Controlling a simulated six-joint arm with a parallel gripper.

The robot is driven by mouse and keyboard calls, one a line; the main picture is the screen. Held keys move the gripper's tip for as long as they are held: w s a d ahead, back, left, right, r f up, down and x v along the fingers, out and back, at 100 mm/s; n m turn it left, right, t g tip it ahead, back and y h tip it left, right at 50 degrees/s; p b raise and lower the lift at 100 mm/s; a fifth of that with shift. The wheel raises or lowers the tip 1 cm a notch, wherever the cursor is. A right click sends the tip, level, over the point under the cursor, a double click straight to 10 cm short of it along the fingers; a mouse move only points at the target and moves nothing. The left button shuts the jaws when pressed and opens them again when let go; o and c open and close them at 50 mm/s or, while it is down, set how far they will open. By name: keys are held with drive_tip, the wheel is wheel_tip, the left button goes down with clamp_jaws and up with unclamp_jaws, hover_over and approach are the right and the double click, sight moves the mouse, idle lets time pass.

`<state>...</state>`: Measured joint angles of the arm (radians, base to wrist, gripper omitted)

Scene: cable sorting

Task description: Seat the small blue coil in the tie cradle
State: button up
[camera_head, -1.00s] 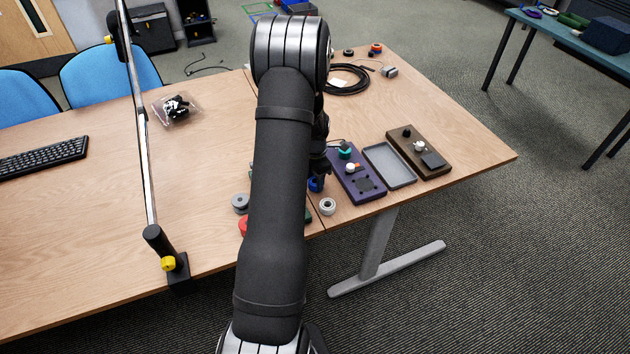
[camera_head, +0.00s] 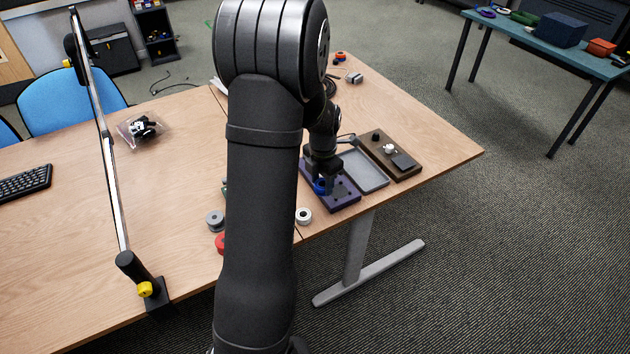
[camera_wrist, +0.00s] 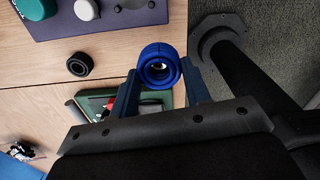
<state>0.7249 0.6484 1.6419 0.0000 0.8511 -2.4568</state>
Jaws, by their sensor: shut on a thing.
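The small blue coil (camera_wrist: 158,55) is a thick blue ring held between the two fingertips of my gripper (camera_wrist: 160,80) in the wrist view. My gripper (camera_head: 322,176) is shut on it. In the head view the blue coil (camera_head: 320,188) appears over the left part of the purple board (camera_head: 346,203); its height above the board is unclear. The purple board (camera_wrist: 120,27) also shows at the top left of the wrist view, with a teal piece (camera_wrist: 36,8) and a white knob (camera_wrist: 86,9). I cannot tell which part is the tie cradle; my arm hides some of the board.
A grey tray (camera_head: 373,181) and a brown board (camera_head: 405,170) stand right of the purple board. A white ring (camera_head: 304,215), grey spool (camera_head: 215,219) and red piece (camera_head: 221,243) lie near the front edge. A green board (camera_wrist: 110,103) shows behind the fingers.

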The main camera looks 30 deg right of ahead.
drive_tip(key=shift+w+d+f, duration=0.55)
drive_tip(key=shift+d+f, duration=0.15)
drive_tip(key=shift+d, duration=0.6)
drive_tip(key=shift+w+d+f, duration=0.5)
drive_tip(key=shift+d+f, duration=0.15)
drive_tip(key=shift+d, duration=0.65)
drive_tip(key=shift+w+d+f, duration=0.55)
drive_tip(key=shift+d+f, duration=0.15)
drive_tip(key=shift+d, duration=0.6)
drive_tip(key=shift+f, duration=0.55)
drive_tip(key=shift+f, duration=0.5)
drive_tip(key=shift+f, duration=0.3)
drive_tip(key=shift+f, duration=0.4)
